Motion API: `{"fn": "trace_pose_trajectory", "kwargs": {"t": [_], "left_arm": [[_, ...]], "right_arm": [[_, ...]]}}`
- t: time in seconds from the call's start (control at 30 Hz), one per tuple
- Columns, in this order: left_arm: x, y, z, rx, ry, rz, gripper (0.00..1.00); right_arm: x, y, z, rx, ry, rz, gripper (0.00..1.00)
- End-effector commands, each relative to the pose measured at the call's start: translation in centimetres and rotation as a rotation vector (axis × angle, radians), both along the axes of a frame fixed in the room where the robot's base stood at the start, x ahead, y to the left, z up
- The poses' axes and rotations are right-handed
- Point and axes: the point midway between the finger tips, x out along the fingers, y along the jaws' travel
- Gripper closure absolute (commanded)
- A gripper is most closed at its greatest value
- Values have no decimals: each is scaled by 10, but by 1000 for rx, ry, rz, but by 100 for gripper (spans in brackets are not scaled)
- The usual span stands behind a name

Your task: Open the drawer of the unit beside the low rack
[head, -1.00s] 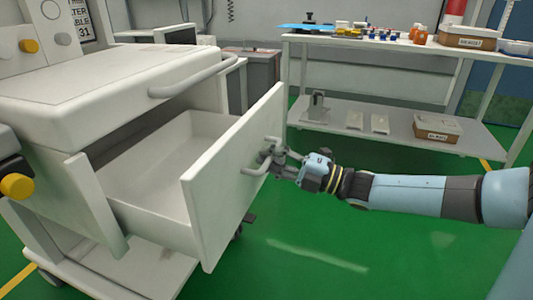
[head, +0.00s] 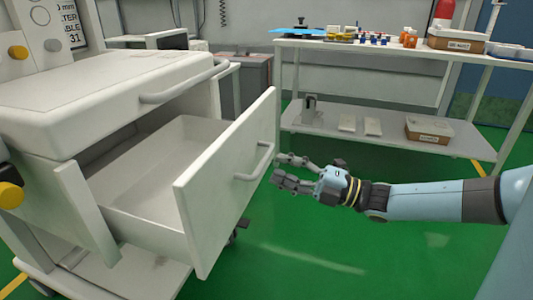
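The white unit (head: 110,85) stands at the left, and its drawer (head: 222,190) is pulled well out, showing an empty inside. The drawer's bar handle (head: 258,164) is on the front panel. My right gripper (head: 277,171) is open just to the right of the handle, apart from it and empty. The low rack (head: 390,150) stands behind, with several items on its top and lower shelves. My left gripper is not in view.
A fixed bar (head: 185,85) runs along the unit's top edge. Boxes (head: 429,129) and small blocks lie on the rack's lower shelf. A grey bin (head: 252,75) stands between unit and rack. Green floor (head: 330,240) is free in front of the drawer.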

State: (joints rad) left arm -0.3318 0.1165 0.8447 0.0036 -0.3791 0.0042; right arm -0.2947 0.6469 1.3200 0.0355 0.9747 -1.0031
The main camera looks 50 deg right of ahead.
Motion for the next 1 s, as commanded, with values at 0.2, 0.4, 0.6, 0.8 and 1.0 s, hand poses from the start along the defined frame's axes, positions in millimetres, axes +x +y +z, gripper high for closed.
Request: {"fn": "trace_pose_trajectory", "kwargs": {"t": [0.2, 0.4, 0.6, 0.8, 1.0], "left_arm": [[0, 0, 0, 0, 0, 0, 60], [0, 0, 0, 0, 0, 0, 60], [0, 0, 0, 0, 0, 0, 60], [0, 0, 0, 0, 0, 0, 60], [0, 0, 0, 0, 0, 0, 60]], "right_arm": [[-41, -17, -9, -2, 3, 0, 64], [-59, -25, -12, -1, 1, 0, 64], [-61, -25, -13, -1, 0, 0, 64], [-61, -25, -13, -1, 0, 0, 64], [-61, -25, -13, -1, 0, 0, 64]]}}
